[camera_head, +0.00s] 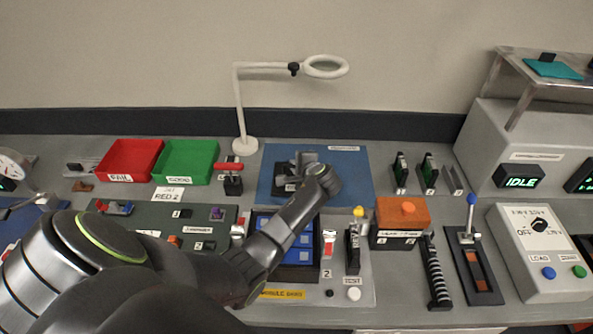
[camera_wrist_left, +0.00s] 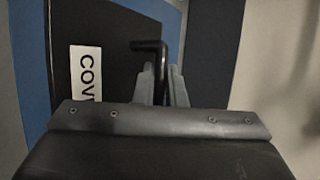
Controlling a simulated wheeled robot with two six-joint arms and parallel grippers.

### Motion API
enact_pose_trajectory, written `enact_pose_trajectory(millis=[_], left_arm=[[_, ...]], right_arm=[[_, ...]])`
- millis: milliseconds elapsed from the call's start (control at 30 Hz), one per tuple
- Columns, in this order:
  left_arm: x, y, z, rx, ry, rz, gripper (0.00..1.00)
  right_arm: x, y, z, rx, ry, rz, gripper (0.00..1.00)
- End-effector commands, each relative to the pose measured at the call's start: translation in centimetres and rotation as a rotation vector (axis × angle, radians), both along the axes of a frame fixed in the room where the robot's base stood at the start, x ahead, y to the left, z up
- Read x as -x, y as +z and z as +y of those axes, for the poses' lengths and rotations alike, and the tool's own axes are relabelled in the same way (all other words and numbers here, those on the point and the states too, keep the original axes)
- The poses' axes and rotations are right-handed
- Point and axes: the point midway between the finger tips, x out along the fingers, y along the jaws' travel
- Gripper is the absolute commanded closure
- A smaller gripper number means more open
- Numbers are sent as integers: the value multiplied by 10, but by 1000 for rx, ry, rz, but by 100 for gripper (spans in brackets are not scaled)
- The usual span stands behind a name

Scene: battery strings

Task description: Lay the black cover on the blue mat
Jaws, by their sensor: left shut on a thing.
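The black cover (camera_wrist_left: 118,45) shows in the left wrist view, with a white label reading "COV" and a black bent handle (camera_wrist_left: 152,46). My left gripper (camera_wrist_left: 161,84) is shut on this handle. In the head view my left gripper (camera_head: 300,162) is over the blue mat (camera_head: 352,180), and dark parts of the cover (camera_head: 282,184) show beside it. My wrist hides part of the cover and mat. The mat's blue (camera_wrist_left: 30,70) also shows past the cover's edges in the left wrist view. I cannot tell whether the cover touches the mat. My right gripper is out of view.
A white magnifier lamp (camera_head: 245,145) stands behind the mat's left side. Red (camera_head: 130,160) and green (camera_head: 187,162) bins stand to the left. A module bay with blue cells (camera_head: 300,240) lies in front. An orange-topped box (camera_head: 402,212) and small upright holders stand to the right.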

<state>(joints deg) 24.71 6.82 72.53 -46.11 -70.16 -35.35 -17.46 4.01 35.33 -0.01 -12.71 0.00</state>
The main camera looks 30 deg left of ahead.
Motion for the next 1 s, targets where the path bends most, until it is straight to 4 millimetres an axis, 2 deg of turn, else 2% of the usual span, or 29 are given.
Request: enact_pose_trajectory(millis=[100, 167, 567, 600, 733, 1000], left_arm=[[0, -14, 0, -1, 0, 2, 100], [-1, -19, 0, -1, -1, 0, 100], [-1, -24, 0, -2, -1, -2, 100], [0, -24, 0, -1, 0, -1, 86], [0, -24, 0, -1, 0, -1, 69], [1, -24, 0, 1, 1, 2, 68]], right_arm=[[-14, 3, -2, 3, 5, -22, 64], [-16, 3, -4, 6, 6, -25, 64], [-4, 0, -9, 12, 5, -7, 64], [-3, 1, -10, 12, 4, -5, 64], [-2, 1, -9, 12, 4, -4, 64], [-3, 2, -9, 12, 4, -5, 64]])
